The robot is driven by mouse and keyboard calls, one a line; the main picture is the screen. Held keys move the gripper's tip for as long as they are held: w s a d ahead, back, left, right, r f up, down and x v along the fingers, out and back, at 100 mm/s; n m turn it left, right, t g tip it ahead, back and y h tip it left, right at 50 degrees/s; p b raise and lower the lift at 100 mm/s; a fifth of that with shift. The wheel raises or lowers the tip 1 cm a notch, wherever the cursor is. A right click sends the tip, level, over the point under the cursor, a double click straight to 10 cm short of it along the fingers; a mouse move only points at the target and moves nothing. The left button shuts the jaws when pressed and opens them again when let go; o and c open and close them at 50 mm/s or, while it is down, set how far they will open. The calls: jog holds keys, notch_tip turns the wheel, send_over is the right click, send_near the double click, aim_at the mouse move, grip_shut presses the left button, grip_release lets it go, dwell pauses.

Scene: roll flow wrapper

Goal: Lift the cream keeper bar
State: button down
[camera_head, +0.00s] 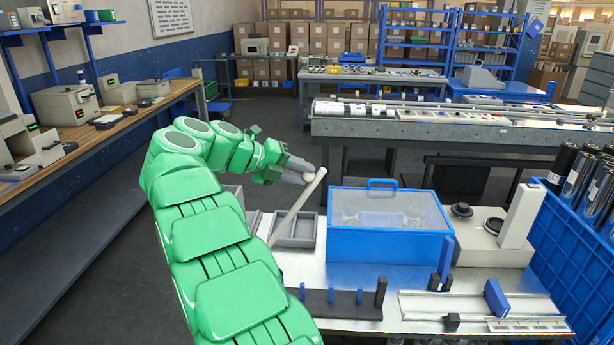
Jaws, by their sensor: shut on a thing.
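The cream keeper bar (297,208) is a long, slim rod. It slants from upper right to lower left in the middle of the view, in front of a grey tray as I see it. My gripper (305,173), at the end of my green arm, is shut on the bar near its upper end. A small pale knob shows at the fingertips. The fingers partly cover the grip, and my arm may hide the bar's lower end. I cannot tell whether the lower end touches anything.
A grey tray (296,243) lies on the metal table. Right of it stands a blue box with a clear lid (388,252), then a cream device (482,246) with a tall post. A dark rack with blue pegs (335,311) and a rail fixture (475,306) lie in front.

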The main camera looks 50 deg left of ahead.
jog(key=shift+s+a+r, duration=0.2)
jog(key=shift+s+a, duration=0.25)
jog(key=shift+a, duration=0.05)
dwell(0.3)
jog(key=c, duration=0.8)
grip_release()
jog(key=shift+c, duration=0.2)
jog(key=shift+r, duration=1.4)
jog(key=shift+r, duration=0.1)
